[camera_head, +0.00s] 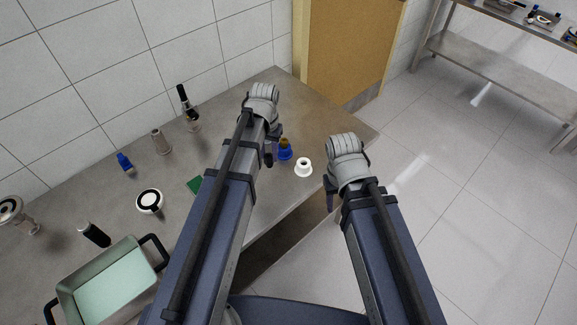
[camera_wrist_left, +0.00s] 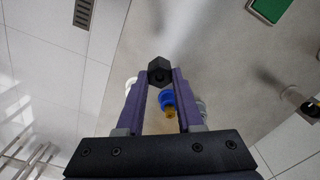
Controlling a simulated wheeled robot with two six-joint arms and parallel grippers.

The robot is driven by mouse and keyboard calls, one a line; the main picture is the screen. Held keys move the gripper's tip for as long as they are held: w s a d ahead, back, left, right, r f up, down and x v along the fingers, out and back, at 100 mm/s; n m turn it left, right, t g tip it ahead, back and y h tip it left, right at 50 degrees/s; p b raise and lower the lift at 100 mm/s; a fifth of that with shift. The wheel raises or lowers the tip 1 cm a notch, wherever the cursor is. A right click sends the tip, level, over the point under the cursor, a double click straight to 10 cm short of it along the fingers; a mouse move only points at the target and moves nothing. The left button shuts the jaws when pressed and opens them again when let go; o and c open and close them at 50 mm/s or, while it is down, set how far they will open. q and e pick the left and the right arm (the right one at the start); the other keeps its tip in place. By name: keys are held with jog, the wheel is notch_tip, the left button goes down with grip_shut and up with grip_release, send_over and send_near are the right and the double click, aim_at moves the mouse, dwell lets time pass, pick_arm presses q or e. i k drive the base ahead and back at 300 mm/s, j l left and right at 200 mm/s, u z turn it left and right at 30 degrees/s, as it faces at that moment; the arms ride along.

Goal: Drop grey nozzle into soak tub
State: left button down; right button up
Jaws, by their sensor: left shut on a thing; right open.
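My left gripper (camera_wrist_left: 160,76) is shut on a dark grey, six-sided piece with a hole (camera_wrist_left: 159,71), which I take to be the grey nozzle. It sits between the fingertips in the left wrist view. In the head view my left gripper (camera_head: 269,152) is above the far part of the bench, just left of a blue and amber piece; the held piece is hard to make out there. The soak tub (camera_head: 66,296), with pale green inside and black handles, stands at the lower left, well away from this gripper. My right gripper (camera_head: 330,196) is open, off the bench's front edge.
A blue and amber piece (camera_head: 285,151) and a white ring-shaped piece (camera_head: 303,167) lie near my left gripper.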

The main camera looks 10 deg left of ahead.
aim_at(115, 290)
jog(key=k+j, duration=0.35)
jog(key=j, duration=0.15)
jog(key=k+j, duration=0.75)
jog(key=j, duration=0.25)
jog(key=k+j, duration=0.35)
jog(key=j, duration=0.15)
